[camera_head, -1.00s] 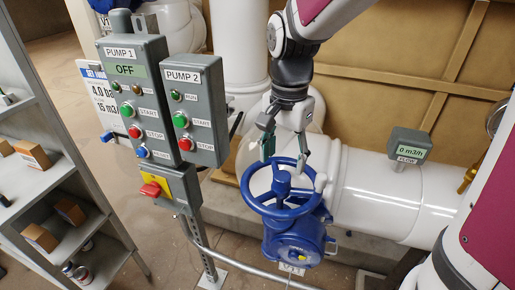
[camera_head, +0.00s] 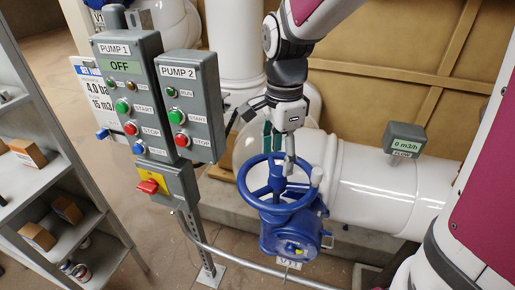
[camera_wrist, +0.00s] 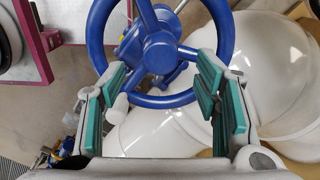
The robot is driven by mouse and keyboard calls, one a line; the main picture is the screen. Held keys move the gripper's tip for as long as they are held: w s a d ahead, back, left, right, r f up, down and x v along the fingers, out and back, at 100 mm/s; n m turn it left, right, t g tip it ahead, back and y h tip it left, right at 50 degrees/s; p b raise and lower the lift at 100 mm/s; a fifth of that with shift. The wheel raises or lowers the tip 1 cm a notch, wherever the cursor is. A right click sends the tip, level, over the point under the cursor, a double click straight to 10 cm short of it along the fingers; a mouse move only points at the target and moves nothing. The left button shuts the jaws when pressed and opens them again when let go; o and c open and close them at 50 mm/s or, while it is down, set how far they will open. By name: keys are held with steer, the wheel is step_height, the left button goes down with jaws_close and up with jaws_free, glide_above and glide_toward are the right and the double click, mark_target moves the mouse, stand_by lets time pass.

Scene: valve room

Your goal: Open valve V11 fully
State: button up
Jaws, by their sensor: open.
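Valve V11 is a blue gate-like valve body (camera_head: 288,238) with a blue spoked handwheel (camera_head: 277,184) on top and a white tag below it whose text is small. The handwheel also shows at the top of the wrist view (camera_wrist: 160,42), with a pale handle knob on its rim. My gripper (camera_head: 278,150) points down just above the far side of the wheel. In the wrist view, its teal-padded fingers (camera_wrist: 162,98) stand apart, with the near rim of the wheel between and beyond them. The fingers hold nothing. I cannot tell whether they touch the rim.
A pump panel (camera_head: 130,95) reading OFF and a Pump 2 box (camera_head: 190,105) stand left of the valve. A grey rail (camera_head: 245,262) runs in front. A white pipe (camera_head: 385,190) with a flow display (camera_head: 404,140) reading 0 m3/h lies right. Shelves (camera_head: 70,235) stand far left.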

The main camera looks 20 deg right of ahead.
mark_target(279, 171)
steer(key=shift+f+b, duration=1.2)
steer(key=shift+f, duration=1.95)
steer(key=shift+c, duration=0.4)
steer(key=c, duration=0.9)
steer(key=shift+s, duration=0.15)
steer(key=shift+c, duration=0.5)
